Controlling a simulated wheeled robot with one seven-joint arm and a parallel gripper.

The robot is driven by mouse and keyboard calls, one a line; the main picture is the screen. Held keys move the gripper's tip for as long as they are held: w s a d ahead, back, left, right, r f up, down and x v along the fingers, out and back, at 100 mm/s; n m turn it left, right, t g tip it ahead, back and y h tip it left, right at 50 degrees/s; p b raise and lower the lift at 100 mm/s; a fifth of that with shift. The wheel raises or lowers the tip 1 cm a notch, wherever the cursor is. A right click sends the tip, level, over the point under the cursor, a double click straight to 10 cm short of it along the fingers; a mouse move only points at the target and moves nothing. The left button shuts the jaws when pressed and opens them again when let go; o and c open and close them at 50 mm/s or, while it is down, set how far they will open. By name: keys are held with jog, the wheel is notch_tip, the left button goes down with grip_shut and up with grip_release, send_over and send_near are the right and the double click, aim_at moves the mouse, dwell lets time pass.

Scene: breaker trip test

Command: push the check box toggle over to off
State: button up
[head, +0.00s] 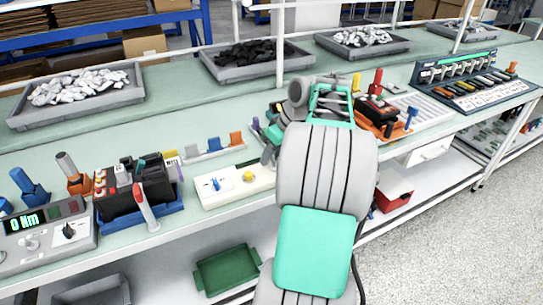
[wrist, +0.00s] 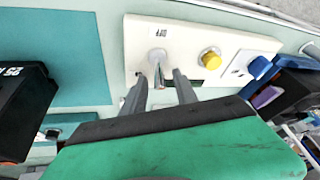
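The check box (wrist: 230,38) is a cream-white panel in the wrist view, and part of it shows left of my arm in the head view (head: 207,200). Its toggle (wrist: 157,57) has a round grey base and a short metal lever, with an upside-down OFF label above it in the wrist view. The lever appears to lean away from that label. My gripper (wrist: 158,78) is open, its two grey fingers apart on either side of the lever. I cannot tell whether either finger touches it. In the head view my arm hides the toggle.
A yellow button (wrist: 209,58) and a blue switch (wrist: 258,68) sit beside the toggle on the box. A black tester with red terminals (head: 148,185) stands left of the box, and an orange-based device (head: 380,115) stands to the right. Grey bins (head: 75,95) line the back.

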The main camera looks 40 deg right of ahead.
jog(key=shift+c, duration=0.4)
grip_shut()
